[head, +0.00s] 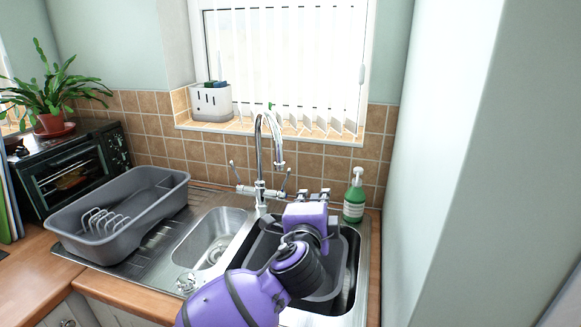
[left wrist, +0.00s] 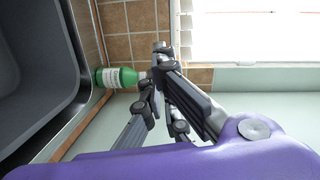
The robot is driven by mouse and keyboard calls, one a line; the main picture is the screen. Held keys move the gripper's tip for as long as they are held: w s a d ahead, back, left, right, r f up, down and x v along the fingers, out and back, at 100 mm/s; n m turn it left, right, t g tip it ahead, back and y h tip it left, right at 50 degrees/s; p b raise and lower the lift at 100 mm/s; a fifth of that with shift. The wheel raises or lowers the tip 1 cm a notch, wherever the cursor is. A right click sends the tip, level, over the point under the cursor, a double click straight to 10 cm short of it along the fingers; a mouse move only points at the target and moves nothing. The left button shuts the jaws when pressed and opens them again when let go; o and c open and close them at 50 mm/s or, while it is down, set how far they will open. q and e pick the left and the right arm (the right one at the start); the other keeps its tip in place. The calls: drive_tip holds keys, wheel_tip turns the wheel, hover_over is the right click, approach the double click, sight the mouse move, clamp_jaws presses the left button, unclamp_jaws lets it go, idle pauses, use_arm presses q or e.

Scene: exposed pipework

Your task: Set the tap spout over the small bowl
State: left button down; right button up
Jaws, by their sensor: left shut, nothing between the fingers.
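The chrome tap (head: 260,165) stands at the back of the sink with a tall curved neck. Its spout (head: 279,158) curves to the right of the post, on the large bowl side. The small bowl (head: 203,240) is the steel one on the left, empty as far as I see. My left gripper (head: 313,194) is over the large bowl, to the right of the spout and apart from it. In the left wrist view its fingers (left wrist: 162,52) are shut and hold nothing. The tap does not show clearly there. My right gripper is in neither view.
A grey basin (head: 334,284) sits in the large bowl under my arm. A green soap bottle (head: 354,198) stands at the right rear, close to my gripper. A grey dish rack (head: 120,213) is on the left drainer. A wall closes off the right side.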

use_arm(q)
drive_tip(key=w+r+t+y, duration=0.1)
drive_tip(key=w+r, duration=0.4)
drive_tip(key=w, duration=0.8)
drive_tip(key=a, duration=0.1)
drive_tip(key=s+a, duration=0.1)
drive_tip(key=a, duration=0.1)
drive_tip(key=shift+s+a+r+m+p, duration=0.1)
drive_tip(key=shift+s+r+m+p, duration=0.05)
drive_tip(key=shift+s+m+p, duration=0.2)
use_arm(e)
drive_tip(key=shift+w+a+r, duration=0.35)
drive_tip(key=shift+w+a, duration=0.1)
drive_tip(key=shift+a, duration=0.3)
